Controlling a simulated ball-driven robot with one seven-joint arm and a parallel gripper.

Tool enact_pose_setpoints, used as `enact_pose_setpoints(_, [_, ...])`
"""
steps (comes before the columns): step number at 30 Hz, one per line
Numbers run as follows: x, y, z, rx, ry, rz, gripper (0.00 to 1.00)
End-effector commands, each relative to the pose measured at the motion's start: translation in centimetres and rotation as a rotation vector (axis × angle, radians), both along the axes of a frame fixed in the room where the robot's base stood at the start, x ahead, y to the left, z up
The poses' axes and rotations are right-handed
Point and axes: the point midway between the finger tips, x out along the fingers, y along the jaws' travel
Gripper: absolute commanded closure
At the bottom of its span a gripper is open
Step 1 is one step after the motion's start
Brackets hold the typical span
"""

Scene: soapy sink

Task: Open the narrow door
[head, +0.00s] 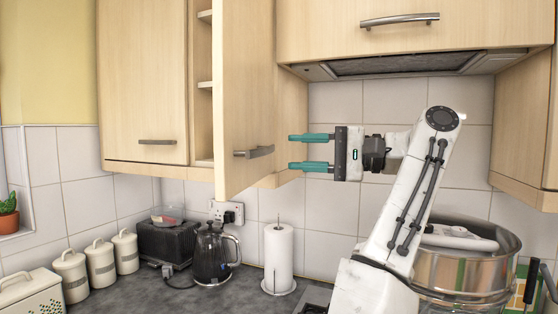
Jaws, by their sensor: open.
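The narrow cabinet door (230,90) of light wood stands swung out from the upper cabinets, with a grey bar handle (254,152) low on its face. Behind it, part of the cabinet's inside with shelves (203,82) shows to the left. My gripper (290,152) has two teal fingers pointing left, one above the other. It is open and empty, just right of the door and its handle, with a small visible gap. Whether the fingers lie in front of or behind the door's plane is hard to tell.
A wide closed door (143,80) is at left. An extractor hood (400,65) sits above right. Below are a black kettle (212,255), a paper towel roll (279,255), a toaster (165,243), several canisters (98,268) and a large metal pot (465,270).

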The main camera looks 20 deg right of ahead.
Motion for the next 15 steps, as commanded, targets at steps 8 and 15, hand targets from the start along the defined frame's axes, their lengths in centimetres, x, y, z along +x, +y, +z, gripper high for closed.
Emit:
enact_pose_setpoints(8, [-1.6, -3.1, -0.2, -0.001, 0.0, -0.003, 0.57])
enact_pose_setpoints(15, [-1.8, -3.3, 0.0, 0.0, 0.0, 0.0, 0.57])
